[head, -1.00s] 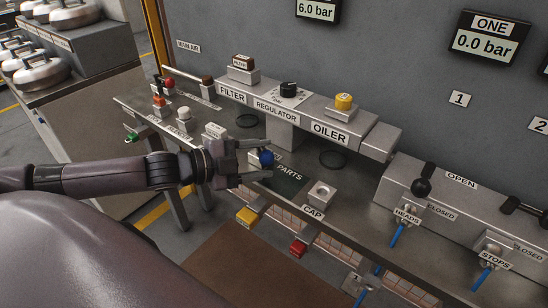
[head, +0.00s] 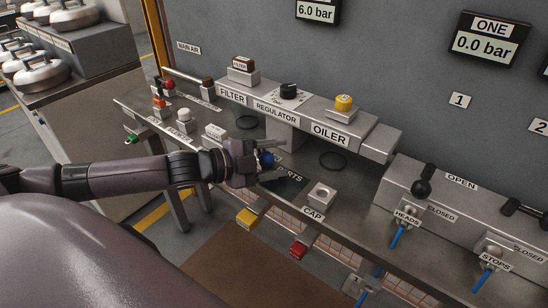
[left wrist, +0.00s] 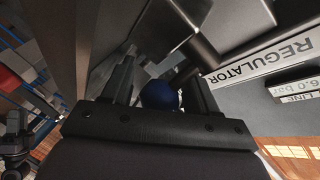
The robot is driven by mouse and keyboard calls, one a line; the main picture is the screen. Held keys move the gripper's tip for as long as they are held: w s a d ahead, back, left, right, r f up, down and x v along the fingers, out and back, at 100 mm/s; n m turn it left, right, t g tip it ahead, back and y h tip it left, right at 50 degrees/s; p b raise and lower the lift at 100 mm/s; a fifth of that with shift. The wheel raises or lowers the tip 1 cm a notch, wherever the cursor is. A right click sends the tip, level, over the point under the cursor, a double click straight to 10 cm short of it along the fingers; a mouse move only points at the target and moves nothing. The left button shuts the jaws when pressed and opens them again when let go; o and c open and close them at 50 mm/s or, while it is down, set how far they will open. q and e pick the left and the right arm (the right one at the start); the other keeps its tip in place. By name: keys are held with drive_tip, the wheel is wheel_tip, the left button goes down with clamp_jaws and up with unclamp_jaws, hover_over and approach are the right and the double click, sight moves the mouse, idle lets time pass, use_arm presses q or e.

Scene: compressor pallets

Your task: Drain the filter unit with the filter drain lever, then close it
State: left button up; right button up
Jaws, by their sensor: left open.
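The filter unit (head: 231,96), labelled FILTER, is at the left end of the grey block on the wall bench. A blue ball knob (head: 267,160) shows in front of and below the block; whether it belongs to the filter drain lever is unclear, as its stem is hidden. My left gripper (head: 281,160) is open, its fingers on either side of the knob. In the left wrist view the blue knob (left wrist: 160,95) sits between the two fingers, close to the palm. I cannot tell whether the fingers touch it. My right gripper is not in view.
The regulator (head: 277,112) and oiler (head: 331,133) continue the block to the right. The PARTS mat (head: 283,182) lies beneath the gripper, with the CAP block (head: 322,194) to its right. A silencer fitting (head: 184,121) stands to the left. Black levers (head: 422,187) are farther right.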

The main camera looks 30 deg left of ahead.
use_arm(q)
drive_tip(key=c, duration=1)
